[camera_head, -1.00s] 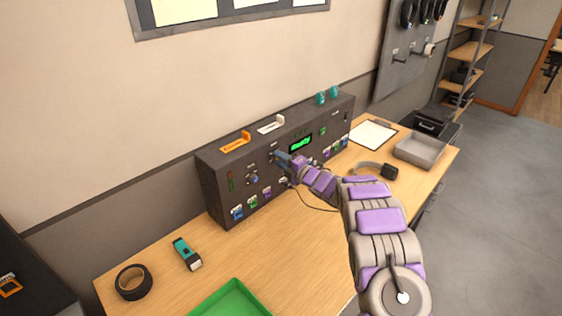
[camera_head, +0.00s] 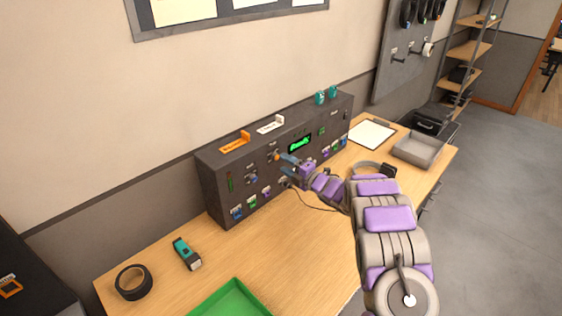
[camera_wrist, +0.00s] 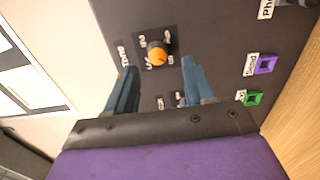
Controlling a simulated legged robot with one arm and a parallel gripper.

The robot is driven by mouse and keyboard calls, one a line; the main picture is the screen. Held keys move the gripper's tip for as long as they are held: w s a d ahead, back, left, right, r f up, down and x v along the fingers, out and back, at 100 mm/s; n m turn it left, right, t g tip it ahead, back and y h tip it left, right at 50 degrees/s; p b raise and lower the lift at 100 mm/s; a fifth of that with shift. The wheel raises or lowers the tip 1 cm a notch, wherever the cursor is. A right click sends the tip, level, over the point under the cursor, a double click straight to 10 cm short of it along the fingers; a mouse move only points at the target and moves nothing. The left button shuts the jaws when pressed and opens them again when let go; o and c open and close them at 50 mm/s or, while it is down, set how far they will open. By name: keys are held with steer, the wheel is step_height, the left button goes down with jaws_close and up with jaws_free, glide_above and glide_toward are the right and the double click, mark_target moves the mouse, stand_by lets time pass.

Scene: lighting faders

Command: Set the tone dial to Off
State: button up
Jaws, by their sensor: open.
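The tone dial (camera_wrist: 158,54) is a round knob with an orange face on a dark plate, with a "Tone" label beside it in the wrist view. Small position labels surround it, too blurred to read surely. In the head view my gripper (camera_head: 285,158) is at the console front.
A purple button (camera_wrist: 264,64) and a green button (camera_wrist: 253,98) sit on the panel to the right. On the table are a green tray (camera_head: 205,305), a tape roll (camera_head: 120,283), a clipboard (camera_head: 371,133) and a grey tray (camera_head: 418,160). A cable hangs below my gripper.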

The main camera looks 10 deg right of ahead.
steer(key=p+v, duration=0.1)
steer(key=v, duration=1.2)
steer(key=shift+d+p, duration=0.2)
steer(key=shift+p, duration=0.1)
steer(key=shift+s, duration=0.15)
steer(key=d+r+m+g+h, duration=0.1)
steer(key=d+r+m+h, duration=0.65)
steer(key=h, duration=0.25)
steer(key=s+d+r+m+g+h, duration=0.1)
steer(key=s+r+m+g+h, duration=0.25)
steer(key=s+m, duration=0.55)
steer(key=s+a+m+g+y, duration=0.1)
steer(key=s+a+m+g, duration=0.2)
steer(key=s, duration=1.1)
steer(key=s+a+m+g+y, duration=0.1)
steer(key=s+a+m+g, duration=0.2)
steer(key=s+a, duration=0.6)
steer(key=s+a+m+g+y, duration=0.1)
steer(key=s+a+m+g, duration=0.2)
steer(key=s, duration=1.7)
steer(key=a+g, duration=0.3)
steer(key=shift+a, duration=0.35)
